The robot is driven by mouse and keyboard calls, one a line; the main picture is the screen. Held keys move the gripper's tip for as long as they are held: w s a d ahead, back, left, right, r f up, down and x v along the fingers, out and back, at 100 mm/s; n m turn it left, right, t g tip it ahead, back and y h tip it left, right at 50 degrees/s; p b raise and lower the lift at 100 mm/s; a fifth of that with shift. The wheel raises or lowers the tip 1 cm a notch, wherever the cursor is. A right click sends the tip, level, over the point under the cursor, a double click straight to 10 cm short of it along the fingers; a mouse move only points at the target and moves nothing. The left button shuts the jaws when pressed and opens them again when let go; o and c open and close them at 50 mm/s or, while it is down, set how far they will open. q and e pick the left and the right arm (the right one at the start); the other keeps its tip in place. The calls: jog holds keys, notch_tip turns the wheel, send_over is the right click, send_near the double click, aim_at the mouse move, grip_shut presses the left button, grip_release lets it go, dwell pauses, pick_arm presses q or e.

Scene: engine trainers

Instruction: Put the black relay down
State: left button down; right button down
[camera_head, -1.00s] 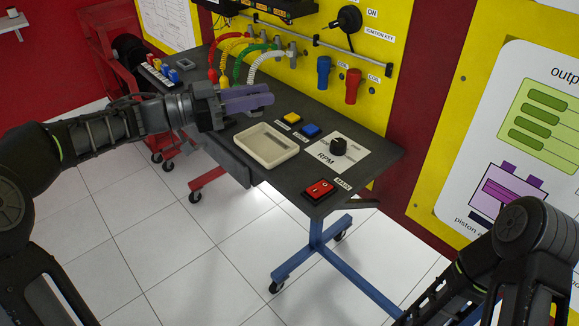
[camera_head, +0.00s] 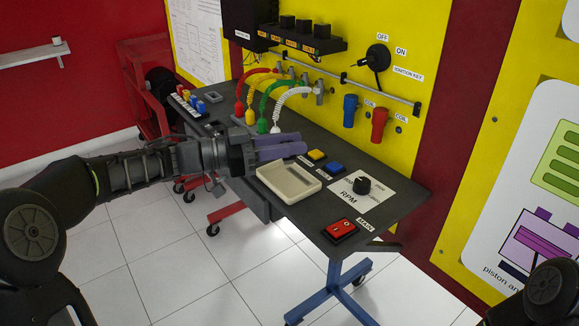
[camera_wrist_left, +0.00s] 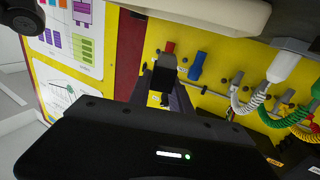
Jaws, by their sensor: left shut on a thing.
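My left gripper (camera_head: 280,147) has purple fingers and reaches over the table just behind the cream tray (camera_head: 288,182). In the left wrist view, a small dark block, apparently the black relay (camera_wrist_left: 164,73), shows at the fingertips. The gripper is shut on it. In the head view I cannot make out the relay. The tray looks empty in the part that shows. My right arm shows only at the lower right corner, and its gripper is out of view.
Yellow (camera_head: 317,155) and blue (camera_head: 335,168) buttons, an RPM knob (camera_head: 362,185) and a red switch (camera_head: 340,229) sit right of the tray. Coloured cables (camera_head: 265,105) rise behind the gripper. Blue and red plugs (camera_head: 379,124) hang on the yellow panel.

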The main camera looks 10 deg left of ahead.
aim_at(289, 162)
pick_arm(q)
notch_tip(289, 162, down, 5)
jog(key=shift+b, duration=0.55)
jog(key=c, duration=1.2)
grip_release()
jog(key=shift+o, duration=0.2)
jog(key=shift+a, duration=0.1)
jog(key=p+v, duration=0.1)
jog(key=v, duration=1.1)
